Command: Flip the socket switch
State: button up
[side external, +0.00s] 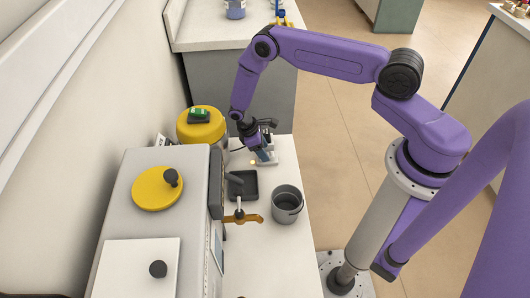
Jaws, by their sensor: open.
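No socket switch can be made out for certain. A small white piece (161,139) stands at the wall behind the grey kiln, but it is too small to tell what it is. My gripper (264,157) points down over the far part of the white bench, to the right of the yellow-topped drum. It is open, and I see nothing held in it. A small glowing orange spot (252,162) shows right beside its fingers. The fingers hide part of what is there, and I cannot tell whether they touch anything.
The grey kiln (140,222) with a yellow disc (157,188) fills the left. The yellow-topped drum (201,124) stands behind it. A dark tray (242,186), a grey pot (287,204) and a brass-coloured handle (242,217) are nearer. The bench's near right part is clear.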

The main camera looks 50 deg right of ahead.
aim_at(269, 154)
jog(key=shift+x, duration=1.1)
jog(key=c, duration=1.1)
jog(key=shift+o, duration=0.2)
jog(key=shift+s+t+y, duration=0.1)
jog(key=shift+t+y, duration=0.2)
jog(key=shift+s+d+t+y, duration=0.15)
jog(key=shift+d+t+y, duration=0.05)
jog(key=shift+t+y, duration=0.25)
jog(key=shift+s+d+t+y, duration=0.1)
jog(key=shift+t+y, duration=0.25)
jog(key=shift+s+d+t+y, duration=0.2)
jog(key=shift+s+t+y, duration=0.05)
jog(key=shift+t+y, duration=0.65)
jog(key=o, duration=1.1)
jog(key=shift+c, duration=0.2)
